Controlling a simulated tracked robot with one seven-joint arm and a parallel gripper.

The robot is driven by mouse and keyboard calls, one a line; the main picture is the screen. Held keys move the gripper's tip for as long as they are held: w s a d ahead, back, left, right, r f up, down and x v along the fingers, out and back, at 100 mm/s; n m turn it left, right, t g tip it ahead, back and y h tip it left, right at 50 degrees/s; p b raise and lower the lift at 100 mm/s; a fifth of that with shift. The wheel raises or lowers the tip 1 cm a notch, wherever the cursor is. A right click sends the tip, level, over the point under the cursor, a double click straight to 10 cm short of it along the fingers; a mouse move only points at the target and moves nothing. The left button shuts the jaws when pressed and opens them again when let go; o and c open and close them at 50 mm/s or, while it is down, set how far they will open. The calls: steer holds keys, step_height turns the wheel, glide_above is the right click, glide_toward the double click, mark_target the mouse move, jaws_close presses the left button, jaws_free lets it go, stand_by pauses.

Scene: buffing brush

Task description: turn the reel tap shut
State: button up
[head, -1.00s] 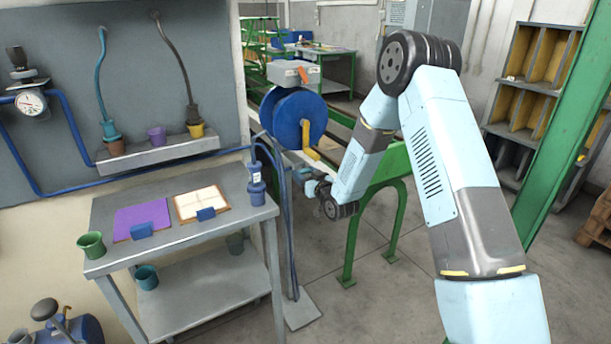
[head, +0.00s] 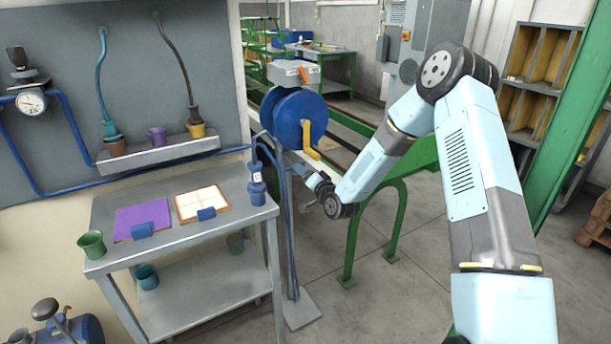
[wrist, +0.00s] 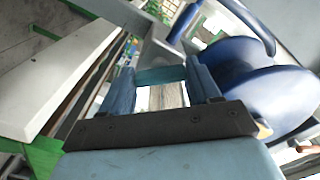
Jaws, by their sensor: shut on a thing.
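The hose reel is a blue drum (head: 300,115) with a yellow crank, on a post beside the steel table. My gripper (head: 312,178) is low in front of the post, below the drum. In the wrist view its two blue fingers (wrist: 163,88) stand apart, with a short teal bar (wrist: 160,75) across between their tips. The bar looks like the handle of the reel tap, and my gripper is shut on it. The rest of the tap is hidden or too small to make out. The drum also shows in the wrist view (wrist: 255,85), right of the fingers.
A steel table (head: 178,245) with a purple panel, a tiled board and a blue bottle (head: 257,188) stands left of the post. A green frame (head: 375,205) stands right of my gripper. Blue hoses hang down the post. The floor in front is clear.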

steer(key=shift+d+f+m, duration=0.1)
steer(key=shift+m, duration=1.95)
steer(key=shift+d+f+m, duration=0.1)
steer(key=shift+m, duration=1.95)
steer(key=o, duration=0.8)
steer(key=shift+w, duration=0.1)
steer(key=shift+o, duration=1.3)
steer(key=shift+a+r, duration=0.1)
steer(key=v, duration=0.7)
steer(key=shift+s, duration=0.25)
steer(key=shift+d, duration=0.25)
